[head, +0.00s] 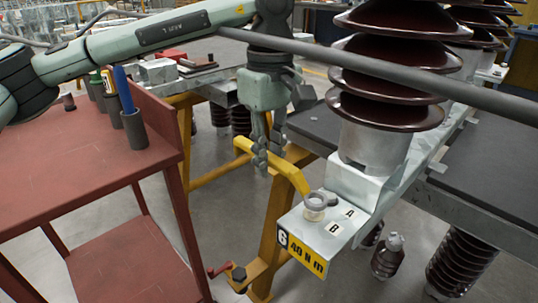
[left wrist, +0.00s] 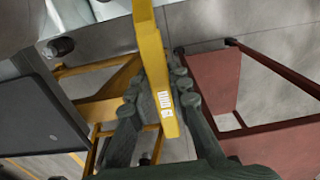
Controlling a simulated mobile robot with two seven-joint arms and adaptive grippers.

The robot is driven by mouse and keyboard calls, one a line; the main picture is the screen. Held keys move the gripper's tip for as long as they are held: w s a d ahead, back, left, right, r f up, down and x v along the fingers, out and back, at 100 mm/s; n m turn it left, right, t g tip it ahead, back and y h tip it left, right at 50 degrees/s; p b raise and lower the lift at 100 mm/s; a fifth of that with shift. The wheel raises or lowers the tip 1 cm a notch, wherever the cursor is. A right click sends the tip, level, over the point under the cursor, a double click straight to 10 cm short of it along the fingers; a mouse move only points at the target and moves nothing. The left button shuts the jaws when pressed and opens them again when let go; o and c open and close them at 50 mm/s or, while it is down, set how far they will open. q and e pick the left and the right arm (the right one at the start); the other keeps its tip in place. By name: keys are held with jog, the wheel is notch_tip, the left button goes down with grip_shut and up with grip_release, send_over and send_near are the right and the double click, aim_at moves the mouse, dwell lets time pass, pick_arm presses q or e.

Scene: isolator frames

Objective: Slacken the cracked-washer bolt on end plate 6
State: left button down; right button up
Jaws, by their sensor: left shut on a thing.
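End plate 6 (head: 318,236) is a pale metal plate with a yellow label reading "6" and "40 N m", and small tags A and B. A bolt with a pale washer (head: 314,213) stands at its left side. A yellow-handled wrench (head: 288,172) reaches over the plate; a grey ring-like part is at the bolt, but I cannot tell whether it seats on it. My left gripper (head: 267,160) is shut on the wrench handle, left of the plate. In the left wrist view the handle (left wrist: 153,65) lies between the fingers. A crack is too small to see.
A brown ribbed insulator (head: 388,85) rises behind the plate, with a grey bar crossing in front. A red trolley (head: 80,150) with several upright holders stands at left. A yellow frame (head: 268,235) with a red crank is below. Open floor lies between trolley and frame.

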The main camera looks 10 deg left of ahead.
pick_arm(q)
jog(key=shift+f+b, duration=0.8)
jog(key=shift+f, duration=0.25)
jog(key=s+a+n+b, duration=0.1)
jog(key=s+n+b, duration=0.4)
jog(key=s+n, duration=0.5)
jog(key=shift+s+n, duration=0.15)
jog(key=shift+n, duration=0.85)
jog(key=shift+r, duration=0.15)
jog(key=shift+r+p, duration=0.45)
jog(key=shift+r, duration=0.5)
